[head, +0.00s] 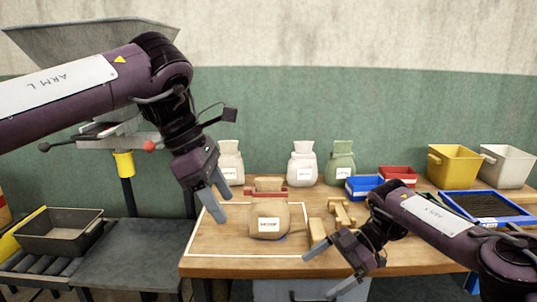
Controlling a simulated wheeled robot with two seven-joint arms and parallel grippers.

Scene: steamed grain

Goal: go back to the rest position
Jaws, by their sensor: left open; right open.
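My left gripper (217,206) is open and empty, pointing down above the left part of the wooden table, a little left of a tan sack. My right gripper (318,270) is open and empty near the table's front edge, right of and in front of the sack. The tan sack (268,219) with a white label stands on the table inside a white outlined area (215,268). Both grippers look apart from the sack.
White sacks (302,164) and a green sack (341,163) stand at the back. Blue bins (363,186), a red bin (398,174), a yellow bin (454,165) and a blue-framed tray (450,212) sit at right. Wooden blocks (317,231) lie near my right gripper. A dark tray (60,241) rests on rollers at left.

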